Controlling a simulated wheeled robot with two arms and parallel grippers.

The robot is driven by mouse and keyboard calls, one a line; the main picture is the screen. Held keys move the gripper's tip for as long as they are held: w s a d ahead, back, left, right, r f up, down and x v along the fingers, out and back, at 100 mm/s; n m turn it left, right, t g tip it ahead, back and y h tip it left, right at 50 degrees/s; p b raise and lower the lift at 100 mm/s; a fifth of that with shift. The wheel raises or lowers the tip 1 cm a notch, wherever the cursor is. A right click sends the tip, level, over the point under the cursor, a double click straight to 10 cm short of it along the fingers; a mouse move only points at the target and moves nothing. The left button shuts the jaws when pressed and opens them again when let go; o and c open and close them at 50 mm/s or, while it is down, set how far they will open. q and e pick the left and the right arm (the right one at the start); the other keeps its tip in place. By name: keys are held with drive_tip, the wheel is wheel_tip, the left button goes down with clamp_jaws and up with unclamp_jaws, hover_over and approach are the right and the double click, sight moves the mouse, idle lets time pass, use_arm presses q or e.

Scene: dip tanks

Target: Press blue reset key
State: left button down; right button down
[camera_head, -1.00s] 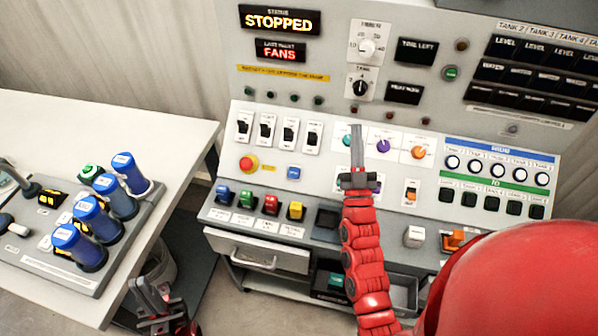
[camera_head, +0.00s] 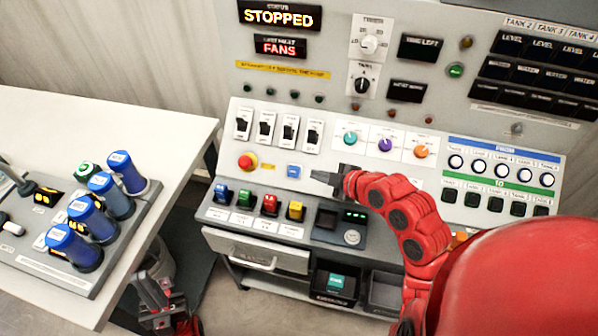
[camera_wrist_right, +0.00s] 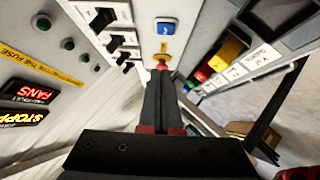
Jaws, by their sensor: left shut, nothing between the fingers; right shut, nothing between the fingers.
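The blue reset key (camera_head: 294,171) is a small blue square button on a white plate on the sloped panel, right of the red emergency button (camera_head: 247,162). It also shows in the right wrist view (camera_wrist_right: 165,27), beyond my fingertips. My right gripper (camera_head: 316,177) is shut and empty, pointing left, just right of the blue key. A small gap shows between them in the head view; the wrist view shows the shut fingers (camera_wrist_right: 161,68) below the key. My left gripper (camera_head: 158,284) is low at the bottom left, beside the table edge, shut and empty.
Rotary knobs (camera_head: 385,145) are to the right. The status display (camera_head: 279,16) reads STOPPED. A side table (camera_head: 180,128) holds several blue-capped cylinders (camera_head: 111,195).

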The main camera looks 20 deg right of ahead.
drive_tip(key=shift+s+a+f, duration=0.1)
drive_tip(key=shift+s+f, duration=0.05)
drive_tip(key=shift+s, duration=0.1)
drive_tip(key=p, duration=0.4)
approach(291, 171)
drive_tip(key=w+a, duration=0.1)
drive_tip(key=w+f, duration=0.1)
drive_tip(key=w+a, duration=0.1)
drive_tip(key=shift+w+a+f, duration=0.25)
drive_tip(key=shift+w+a, duration=0.15)
drive_tip(key=shift+w+d+f, duration=0.2)
drive_tip(key=shift+f, duration=0.2)
drive_tip(key=shift+w+d+f, duration=0.15)
drive_tip(key=shift+w+f, duration=0.05)
drive_tip(key=shift+f, duration=0.15)
